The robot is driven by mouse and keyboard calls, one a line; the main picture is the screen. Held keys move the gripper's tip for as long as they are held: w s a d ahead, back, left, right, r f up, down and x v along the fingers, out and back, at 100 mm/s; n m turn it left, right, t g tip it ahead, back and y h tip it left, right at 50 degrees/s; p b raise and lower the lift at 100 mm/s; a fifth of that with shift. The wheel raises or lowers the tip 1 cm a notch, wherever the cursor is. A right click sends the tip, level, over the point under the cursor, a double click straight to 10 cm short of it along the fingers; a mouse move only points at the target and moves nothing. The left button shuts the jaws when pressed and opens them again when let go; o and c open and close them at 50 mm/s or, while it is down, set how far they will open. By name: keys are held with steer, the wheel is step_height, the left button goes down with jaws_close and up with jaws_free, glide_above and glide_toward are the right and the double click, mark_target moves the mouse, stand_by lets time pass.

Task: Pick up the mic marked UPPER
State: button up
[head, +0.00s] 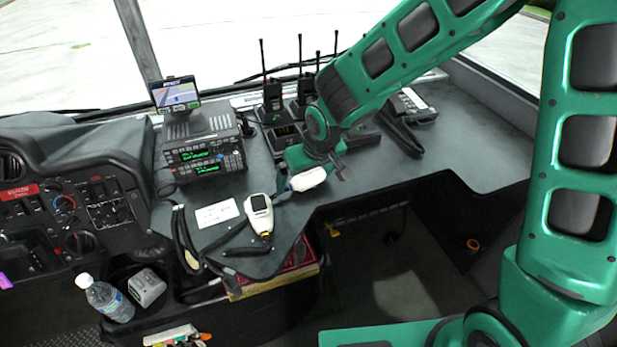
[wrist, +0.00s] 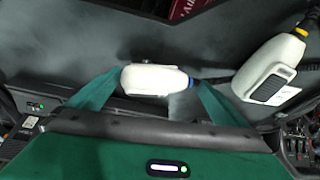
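One white hand mic (head: 307,180) lies near the front edge of the grey dash. In the wrist view this mic (wrist: 153,80) has a blue collar at its right end, with a dark cord leading right. A second white mic (head: 259,215) with a yellow collar lies to its left in the head view; it shows at the right of the wrist view (wrist: 268,72). I cannot read a marking on either mic. My gripper (wrist: 158,88) has its fingers spread, one at each end of the blue-collared mic. Any contact is unclear.
Stacked radios (head: 204,158) with green displays stand behind, under a small screen (head: 176,93). Handheld radios (head: 272,95) in chargers stand near my arm. A white card (head: 217,213) and dark cords lie left of the yellow-collared mic. A bottle (head: 104,298) stands lower left. The right dash is mostly clear.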

mark_target(303, 176)
steer(key=c, duration=0.6)
steer(key=shift+r, duration=0.45)
steer(key=r, duration=0.4)
steer(key=shift+s+a, duration=0.2)
steer(key=shift+a, duration=0.1)
steer(key=s+a+r, duration=0.4)
steer(key=s+a, duration=0.1)
steer(key=s+a+r, duration=0.2)
steer(key=shift+s+a+r, duration=0.1)
steer(key=shift+s+a, duration=0.25)
steer(key=shift+a, duration=0.05)
